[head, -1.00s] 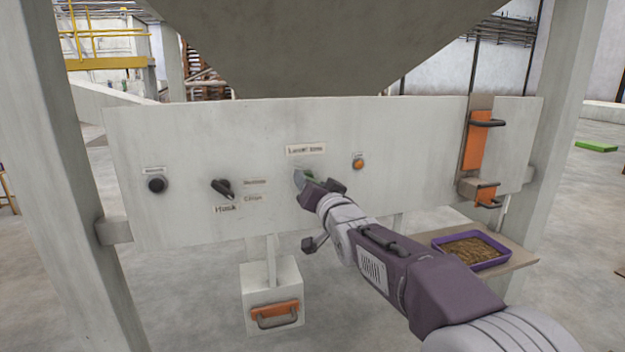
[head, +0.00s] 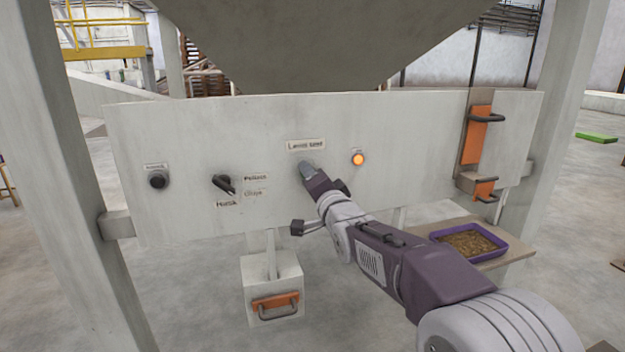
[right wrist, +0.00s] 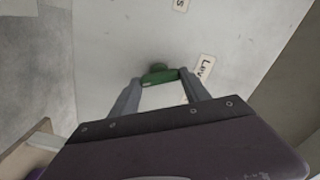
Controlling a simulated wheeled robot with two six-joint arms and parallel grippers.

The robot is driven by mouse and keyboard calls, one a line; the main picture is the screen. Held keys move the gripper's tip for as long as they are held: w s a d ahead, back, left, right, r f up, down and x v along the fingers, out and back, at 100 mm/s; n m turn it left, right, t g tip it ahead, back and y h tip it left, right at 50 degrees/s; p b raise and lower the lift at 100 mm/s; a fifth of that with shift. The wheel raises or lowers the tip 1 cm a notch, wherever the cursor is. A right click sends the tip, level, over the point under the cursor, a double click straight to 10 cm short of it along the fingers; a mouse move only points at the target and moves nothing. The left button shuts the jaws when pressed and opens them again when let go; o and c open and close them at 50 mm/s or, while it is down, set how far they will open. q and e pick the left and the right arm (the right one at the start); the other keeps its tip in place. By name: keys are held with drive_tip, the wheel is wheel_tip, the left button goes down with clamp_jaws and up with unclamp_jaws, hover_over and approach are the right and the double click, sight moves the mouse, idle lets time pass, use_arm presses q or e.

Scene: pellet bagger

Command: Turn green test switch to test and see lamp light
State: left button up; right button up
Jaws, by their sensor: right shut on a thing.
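The green test switch (right wrist: 159,75) shows in the right wrist view between my right gripper's fingertips (right wrist: 160,80). In the head view my right gripper (head: 307,167) is at the panel and hides the switch. It is shut on the switch. The lamp (head: 358,159), to the right of the switch, glows bright orange. A label (head: 306,145) sits above the switch. My left gripper is not in view.
The pale panel (head: 420,135) also carries a black selector knob (head: 224,184) and a black button (head: 157,181). Orange handled parts (head: 478,135) are at its right. A purple tray (head: 470,260) of pellets stands on a shelf at lower right. A box with an orange handle (head: 275,303) hangs below.

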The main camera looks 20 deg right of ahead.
drive_tip(key=shift+f, duration=0.1)
drive_tip(key=o, duration=1.4)
drive_tip(key=s+p, duration=0.1)
drive_tip(key=s, duration=0.8)
drive_tip(key=shift+d+p, duration=0.15)
drive_tip(key=shift+p, duration=0.25)
